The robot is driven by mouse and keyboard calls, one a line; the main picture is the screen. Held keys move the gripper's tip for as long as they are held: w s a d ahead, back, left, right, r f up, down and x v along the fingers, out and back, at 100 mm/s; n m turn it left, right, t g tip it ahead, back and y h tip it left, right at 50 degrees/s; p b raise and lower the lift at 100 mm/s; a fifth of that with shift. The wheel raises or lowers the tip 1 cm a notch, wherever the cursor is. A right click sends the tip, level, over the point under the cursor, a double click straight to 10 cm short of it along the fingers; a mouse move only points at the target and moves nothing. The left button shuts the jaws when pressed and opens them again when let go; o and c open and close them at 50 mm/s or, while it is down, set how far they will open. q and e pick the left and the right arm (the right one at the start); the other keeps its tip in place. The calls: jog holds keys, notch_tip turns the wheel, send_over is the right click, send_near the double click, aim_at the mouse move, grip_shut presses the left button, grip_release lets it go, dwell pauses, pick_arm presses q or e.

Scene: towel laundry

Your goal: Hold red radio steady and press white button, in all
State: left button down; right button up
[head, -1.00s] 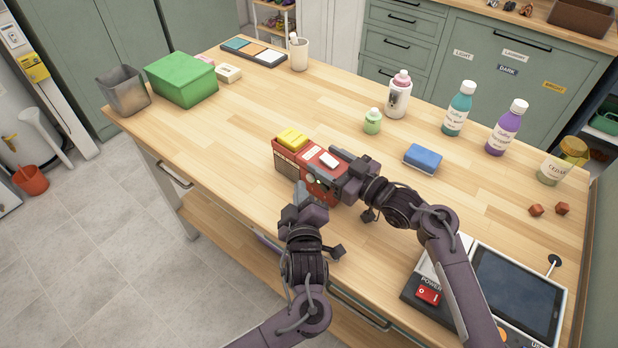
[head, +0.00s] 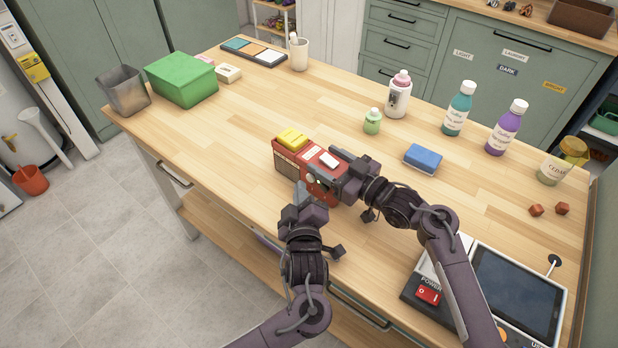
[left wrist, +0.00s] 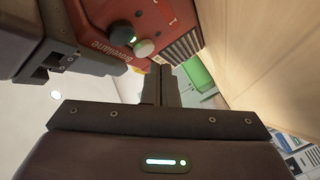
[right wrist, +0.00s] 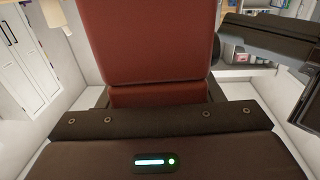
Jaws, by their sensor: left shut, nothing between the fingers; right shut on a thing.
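The red radio (head: 311,168) stands near the table's front edge, with a yellow piece (head: 290,138) and a pale piece on its top. My right gripper (head: 346,178) is shut on the radio's right end; the radio's red side (right wrist: 140,45) fills the upper middle of the right wrist view. In the left wrist view the radio's front (left wrist: 165,22) shows a round white button (left wrist: 144,48) beside a black knob (left wrist: 121,33). My left gripper (left wrist: 161,72) is shut and empty, its tips close to the white button. I cannot tell whether they touch it.
Taller bottles (head: 458,108) stand at the back right. A device with a screen (head: 515,290) is at the front right.

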pick_arm(q)
jog(key=shift+d, duration=0.1)
dwell(0.3)
jog(key=shift+w+d, duration=0.2)
jog(key=shift+w, duration=0.1)
jog(key=shift+w+d, duration=0.25)
jog(key=shift+w, duration=0.05)
dwell(0.7)
dwell(0.3)
jog(key=shift+s+a, duration=0.5)
jog(key=shift+s, duration=0.15)
jog(key=shift+s+a, duration=1.65)
jog(key=shift+s, duration=0.25)
